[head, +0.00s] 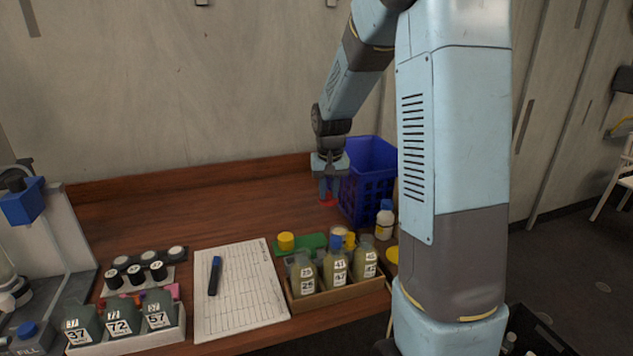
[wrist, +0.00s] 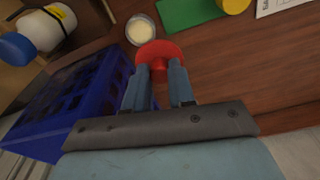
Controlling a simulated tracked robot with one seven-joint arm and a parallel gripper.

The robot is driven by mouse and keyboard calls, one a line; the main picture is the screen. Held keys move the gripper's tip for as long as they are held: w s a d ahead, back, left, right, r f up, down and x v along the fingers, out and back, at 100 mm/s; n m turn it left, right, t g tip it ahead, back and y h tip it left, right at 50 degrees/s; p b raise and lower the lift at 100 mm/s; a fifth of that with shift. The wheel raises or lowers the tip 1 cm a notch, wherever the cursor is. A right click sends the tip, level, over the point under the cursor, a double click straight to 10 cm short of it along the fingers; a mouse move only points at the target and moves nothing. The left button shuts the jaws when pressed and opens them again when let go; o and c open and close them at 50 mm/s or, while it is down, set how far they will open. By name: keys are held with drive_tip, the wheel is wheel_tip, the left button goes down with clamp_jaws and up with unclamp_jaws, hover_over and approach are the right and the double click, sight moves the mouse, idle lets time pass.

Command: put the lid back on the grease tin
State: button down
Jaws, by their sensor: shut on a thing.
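My gripper (head: 328,188) is shut on the red lid (head: 327,202), which hangs at its fingertips above the wooden bench, just left of the blue crate. In the wrist view the lid (wrist: 158,50) shows as a red disc with a part of it between the fingers (wrist: 158,70). The grease tin (wrist: 140,30) is a small round tin with a pale cream top, uncovered, on the bench. In that view it lies just beyond the lid, slightly left, and the lid's edge comes close to it.
The blue crate (head: 366,170) stands close beside my gripper. A white bottle with a blue cap (head: 384,220) stands in front of it. A green mat (head: 312,241) with a yellow object (head: 286,240) and a box of bottles (head: 338,296) lie nearer. The bench left of my gripper is clear.

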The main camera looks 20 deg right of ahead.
drive_tip(key=shift+s+d+f, duration=0.1)
drive_tip(key=shift+d+f, duration=0.5)
drive_tip(key=shift+f, duration=1.1)
drive_tip(key=shift+s+d+f, duration=0.1)
drive_tip(key=shift+d+f, duration=0.45)
drive_tip(key=shift+f, duration=1.2)
drive_tip(key=shift+d+f, duration=0.6)
drive_tip(key=shift+f, duration=1.1)
drive_tip(key=shift+f, duration=0.15)
drive_tip(key=c, duration=0.9)
unclamp_jaws()
drive_tip(key=shift+o, duration=0.6)
drive_tip(key=o, duration=0.4)
drive_tip(key=shift+r, duration=3.55)
